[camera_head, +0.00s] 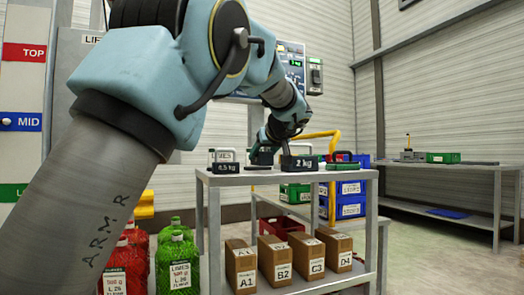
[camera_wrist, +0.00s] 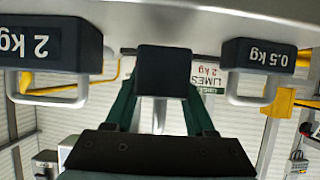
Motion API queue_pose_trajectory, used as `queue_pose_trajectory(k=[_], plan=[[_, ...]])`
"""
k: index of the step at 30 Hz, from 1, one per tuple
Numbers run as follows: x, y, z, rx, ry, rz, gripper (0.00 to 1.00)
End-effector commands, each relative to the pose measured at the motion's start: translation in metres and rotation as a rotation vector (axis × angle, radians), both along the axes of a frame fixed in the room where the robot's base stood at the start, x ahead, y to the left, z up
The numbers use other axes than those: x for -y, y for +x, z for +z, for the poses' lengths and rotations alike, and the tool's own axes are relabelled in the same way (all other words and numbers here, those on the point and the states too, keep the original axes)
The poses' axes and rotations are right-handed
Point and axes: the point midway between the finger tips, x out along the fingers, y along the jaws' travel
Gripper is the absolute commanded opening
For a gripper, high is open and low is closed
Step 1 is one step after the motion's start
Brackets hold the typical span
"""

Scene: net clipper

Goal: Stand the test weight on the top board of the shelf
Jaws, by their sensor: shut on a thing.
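In the wrist view, which is upside down, a dark block-shaped weight (camera_wrist: 165,72) with a pale handle sits between the two green fingers of my gripper (camera_wrist: 160,92). The gripper is shut on it; no label shows on its visible face. A 2 kg weight (camera_wrist: 45,45) and a 0.5 kg weight (camera_wrist: 268,57) stand on either side. In the head view, my gripper (camera_head: 268,146) is over the grey table (camera_head: 215,181), between the 0.5 kg weight (camera_head: 225,166) and the 2 kg weight (camera_head: 299,162). The held weight is partly hidden; I cannot tell whether it touches the tabletop.
Boxes (camera_head: 241,268) stand on the table's lower board. Green bottles (camera_head: 178,265) and red bottles stand at left. A panel (camera_head: 24,52) at far left carries TOP and MID labels. A green item (camera_head: 345,166) lies on the tabletop. A second table (camera_head: 450,172) stands at right.

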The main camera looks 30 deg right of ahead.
Motion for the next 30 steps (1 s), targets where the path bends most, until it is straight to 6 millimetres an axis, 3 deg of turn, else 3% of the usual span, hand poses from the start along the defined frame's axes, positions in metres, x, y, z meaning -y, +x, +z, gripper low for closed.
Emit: queue_pose_trajectory(k=[4,16,17,24,30], plan=[[-0.001,0.001,-0.018,0.003,-0.002,0.0,0.0],[0.0,0.001,-0.022,0.004,-0.004,0.0,0.0],[0.0,0.0,-0.023,0.0,0.0,0.001,0.58],[0.0,0.0,-0.023,0.0,0.0,0.001,0.85],[0.0,0.0,-0.023,0.0,0.0,0.001,0.85]])
